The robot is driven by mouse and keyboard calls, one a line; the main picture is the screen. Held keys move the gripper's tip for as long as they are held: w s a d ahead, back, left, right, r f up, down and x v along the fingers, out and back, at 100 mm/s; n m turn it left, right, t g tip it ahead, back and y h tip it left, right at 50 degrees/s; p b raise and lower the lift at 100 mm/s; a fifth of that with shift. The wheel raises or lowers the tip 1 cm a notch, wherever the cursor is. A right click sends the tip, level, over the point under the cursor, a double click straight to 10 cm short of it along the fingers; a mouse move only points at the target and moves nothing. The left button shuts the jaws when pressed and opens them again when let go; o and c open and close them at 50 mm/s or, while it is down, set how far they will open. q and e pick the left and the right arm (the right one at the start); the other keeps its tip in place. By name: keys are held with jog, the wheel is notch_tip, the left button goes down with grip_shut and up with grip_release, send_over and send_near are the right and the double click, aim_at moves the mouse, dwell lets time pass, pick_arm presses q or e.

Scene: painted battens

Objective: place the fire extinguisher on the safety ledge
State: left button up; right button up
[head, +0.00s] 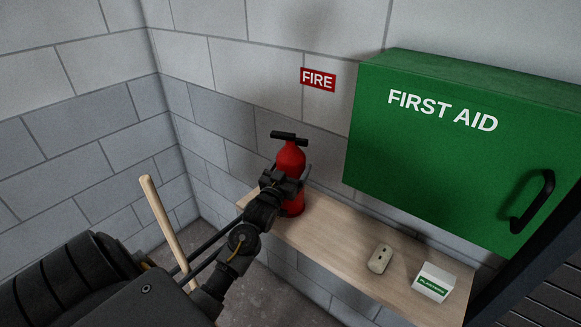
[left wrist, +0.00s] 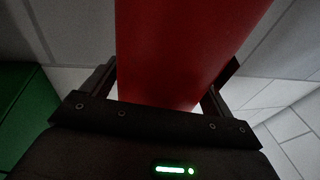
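The red fire extinguisher (head: 290,159) stands upright over the left end of the wooden safety ledge (head: 335,235), below the FIRE sign. Its base appears to meet the ledge top, but my gripper and arm partly hide its lower body. My left gripper (head: 287,177) is at the extinguisher's body, with a finger on each side. In the left wrist view the red body (left wrist: 185,45) fills the space between the fingers, and both fingertips meet its edges. The gripper looks shut on it. My right gripper is in neither view.
A wooden pole (head: 163,222) leans near the corner at left.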

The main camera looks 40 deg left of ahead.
pick_arm(q)
jog(key=shift+o, duration=1.1)
jog(key=shift+s+d+r, duration=0.1)
jog(key=shift+r, duration=0.1)
jog(key=shift+s+f, duration=0.15)
jog(key=shift+f, duration=0.05)
jog(key=b+v, duration=0.3)
jog(key=v, duration=0.8)
jog(key=shift+s+r, duration=0.2)
jog(key=shift+s, duration=0.1)
jog(key=shift+f, duration=0.1)
